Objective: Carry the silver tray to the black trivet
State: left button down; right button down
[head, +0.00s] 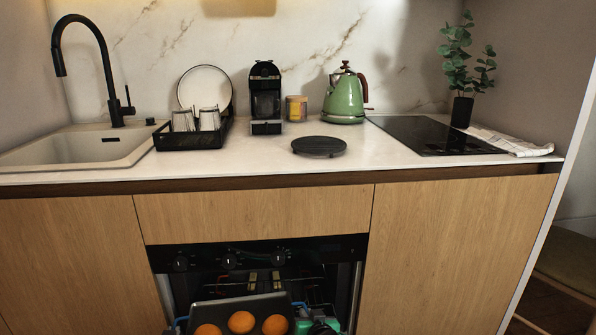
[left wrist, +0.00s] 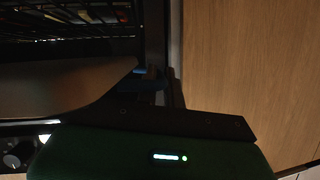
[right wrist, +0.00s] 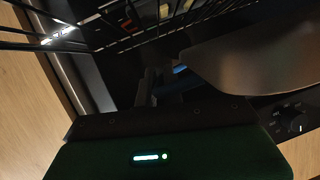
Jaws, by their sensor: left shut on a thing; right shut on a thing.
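The silver tray (head: 230,308) is at the bottom of the head view, in front of the open oven, with three round orange items on it. Its dark underside shows in the left wrist view (left wrist: 60,92) and the right wrist view (right wrist: 250,65). My left gripper (head: 180,322) is shut on the tray's left side, its blue fingertips (left wrist: 152,78) at the edge. My right gripper (head: 300,308) is shut on the right side, its blue fingertips (right wrist: 180,70) at the edge. The round black trivet (head: 319,146) lies bare on the counter, above and beyond the tray.
The oven (head: 255,256) has wire racks inside. On the counter stand a dish rack (head: 190,138), a coffee machine (head: 265,100), a yellow jar (head: 296,108), a green kettle (head: 345,98) and a black hob (head: 430,136). The counter around the trivet is clear.

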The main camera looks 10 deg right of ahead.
aim_at(343, 142)
jog(key=u, duration=0.95)
jog(key=k+l, duration=0.25)
jog(key=l, duration=0.2)
jog(key=k+l+u, duration=0.1)
jog(key=l, duration=0.35)
jog(key=k+l, duration=0.35)
jog(key=k+l+u, duration=0.1)
jog(key=k+l, duration=0.15)
jog(key=l, duration=0.25)
